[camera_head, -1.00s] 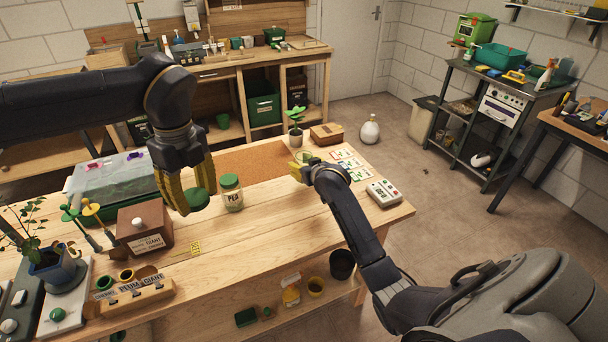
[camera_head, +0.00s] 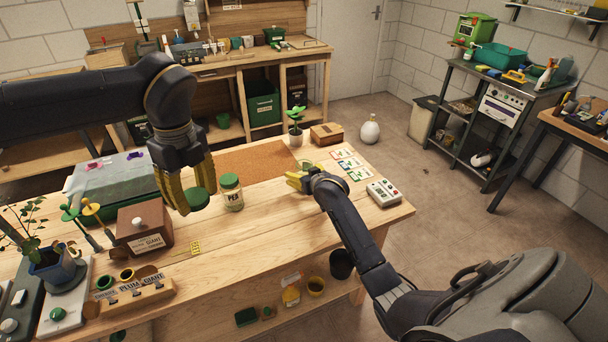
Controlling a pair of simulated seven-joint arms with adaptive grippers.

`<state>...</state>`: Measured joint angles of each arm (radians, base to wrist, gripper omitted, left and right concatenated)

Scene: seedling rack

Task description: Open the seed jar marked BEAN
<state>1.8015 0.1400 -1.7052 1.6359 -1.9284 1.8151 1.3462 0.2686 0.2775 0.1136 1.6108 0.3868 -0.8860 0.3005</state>
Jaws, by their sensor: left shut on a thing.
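My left gripper (camera_head: 186,198) hangs above the bench, left of the jar marked PEA. It is shut on a round green lid (camera_head: 199,199). The PEA jar (camera_head: 231,196) stands upright with its own green lid on. My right gripper (camera_head: 294,181) is low over the bench near the brown mat. Whether its yellow fingers are open or shut is not clear. Just behind it shows part of a pale greenish round rim, perhaps an open jar (camera_head: 306,164), mostly hidden. No BEAN marking is readable.
A brown box (camera_head: 136,234) and a long wooden label block (camera_head: 136,295) stand at the left of the bench. A potted seedling (camera_head: 296,128), seed cards (camera_head: 350,163) and a white keypad device (camera_head: 384,193) are at the right. The middle front is clear.

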